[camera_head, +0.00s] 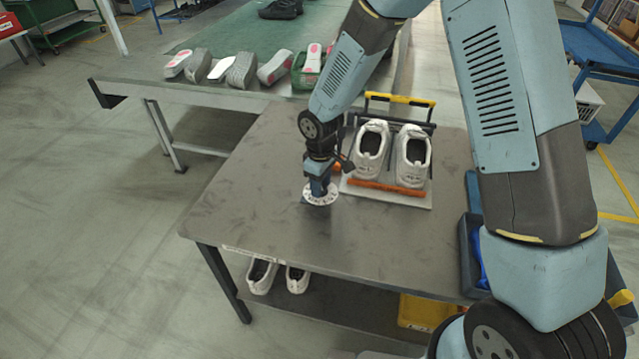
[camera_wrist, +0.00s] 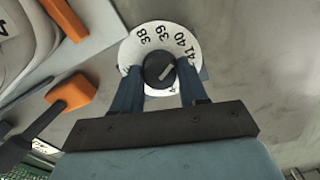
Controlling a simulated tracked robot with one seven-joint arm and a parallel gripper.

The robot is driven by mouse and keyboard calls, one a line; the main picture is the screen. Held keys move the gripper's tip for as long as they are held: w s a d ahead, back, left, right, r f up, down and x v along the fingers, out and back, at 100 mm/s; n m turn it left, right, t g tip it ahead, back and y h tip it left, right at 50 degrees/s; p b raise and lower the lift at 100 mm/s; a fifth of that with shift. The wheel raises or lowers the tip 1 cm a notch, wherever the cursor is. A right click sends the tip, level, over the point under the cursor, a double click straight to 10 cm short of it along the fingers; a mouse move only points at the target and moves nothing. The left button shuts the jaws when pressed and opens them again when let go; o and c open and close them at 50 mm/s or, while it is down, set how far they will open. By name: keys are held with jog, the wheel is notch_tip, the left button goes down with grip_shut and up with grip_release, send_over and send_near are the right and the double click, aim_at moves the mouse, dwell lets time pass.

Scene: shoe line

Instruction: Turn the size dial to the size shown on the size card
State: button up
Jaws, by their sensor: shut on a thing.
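The size dial is a white disc (camera_head: 320,199) on the grey table, with a dark round knob (camera_wrist: 152,62) at its centre in the wrist view. The disc reads 38, 39, 40 and 41 along its far edge; its near part is largely hidden. The pale mark on the knob slants to the upper right, roughly between 40 and 41. My gripper (camera_head: 319,186) points down over the dial, its blue fingers (camera_wrist: 159,75) shut on the knob's two sides. I cannot make out a size card for certain; a dark 4-like mark at the wrist view's upper left is cut off.
Two white shoes (camera_head: 392,152) stand on a light board (camera_head: 420,201) with an orange bar (camera_head: 385,187), right of the dial. An orange block (camera_wrist: 70,92) is close by my fingers' left. The table (camera_head: 260,205) is clear to the left and front.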

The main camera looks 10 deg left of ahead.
aim_at(323, 185)
jog(key=o, duration=1.1)
jog(key=shift+c, duration=0.2)
notch_tip(323, 185, up, 14)
jog(key=shift+f, duration=0.15)
jog(key=shift+w, duration=0.1)
jog(key=s+d+r+m+t, duration=0.25)
jog(key=d+r+m, duration=0.35)
jog(key=d+r, duration=1.2)
jog(key=s+d+r+m+t, duration=0.1)
jog(key=s+d+r+m, duration=0.2)
jog(key=s+d, duration=0.5)
jog(key=s+d+r+m+t, duration=0.2)
jog(key=s+d+r+m, duration=0.2)
jog(key=s+d, duration=0.4)
jog(key=shift+d+m, duration=0.4)
jog(key=shift+m, duration=0.2)
